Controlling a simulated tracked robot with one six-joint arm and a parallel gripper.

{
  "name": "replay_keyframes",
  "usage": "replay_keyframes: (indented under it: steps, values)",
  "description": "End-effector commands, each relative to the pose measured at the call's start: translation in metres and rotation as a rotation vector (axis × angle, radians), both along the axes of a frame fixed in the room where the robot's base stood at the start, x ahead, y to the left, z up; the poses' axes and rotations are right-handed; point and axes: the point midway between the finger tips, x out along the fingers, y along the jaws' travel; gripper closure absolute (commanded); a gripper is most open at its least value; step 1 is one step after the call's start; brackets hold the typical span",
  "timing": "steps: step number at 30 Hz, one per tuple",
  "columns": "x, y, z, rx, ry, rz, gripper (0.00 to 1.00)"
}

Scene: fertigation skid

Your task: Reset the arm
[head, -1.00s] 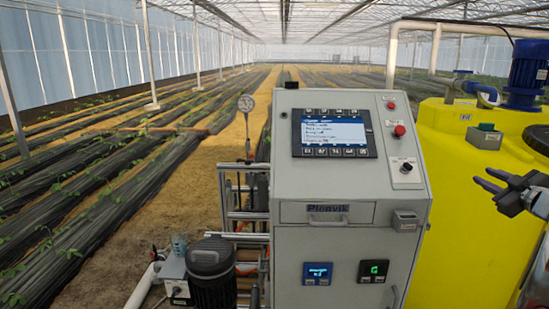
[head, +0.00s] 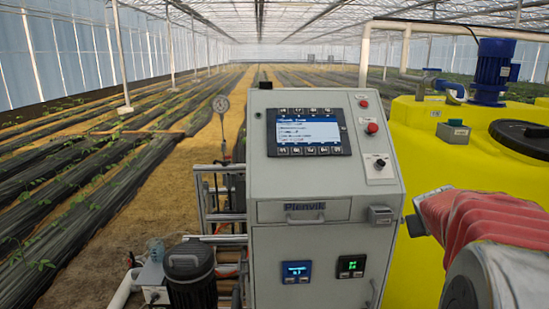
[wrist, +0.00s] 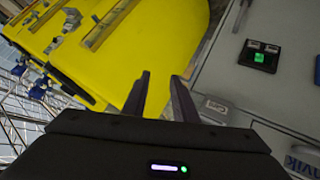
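My arm reaches in from the lower right of the head view, with a red ribbed sleeve (head: 480,215) in front of the yellow tank. Its fingers cannot be made out there. In the wrist view my gripper (wrist: 160,76) has its two dark fingers apart with nothing between them. They point toward the yellow tank (wrist: 150,35) and the edge of the grey control cabinet (wrist: 285,90). The cabinet also stands mid-picture in the head view (head: 325,225), with a lit screen (head: 308,132) and a red button (head: 372,128). I see no contact between the fingers and anything.
The yellow tank (head: 425,150) carries a blue motor (head: 494,70) and a black lid (head: 522,135). A dark pump (head: 190,275) and pipe frame stand left of the cabinet. A small grey box (head: 380,215) juts from the cabinet front. Crop rows with open paths lie left.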

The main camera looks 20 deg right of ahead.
Motion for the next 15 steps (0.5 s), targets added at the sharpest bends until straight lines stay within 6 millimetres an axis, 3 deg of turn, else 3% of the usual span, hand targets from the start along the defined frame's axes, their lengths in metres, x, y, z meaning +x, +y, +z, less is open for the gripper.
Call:
replay_keyframes:
  steps: [1,3,15]
  values:
    - [-0.003,0.026,-0.005,0.037,0.019,0.004,0.74]
    - [-0.011,0.059,-0.016,0.097,0.051,0.006,0.74]
    - [-0.062,0.250,-0.063,0.394,0.207,0.119,0.74]
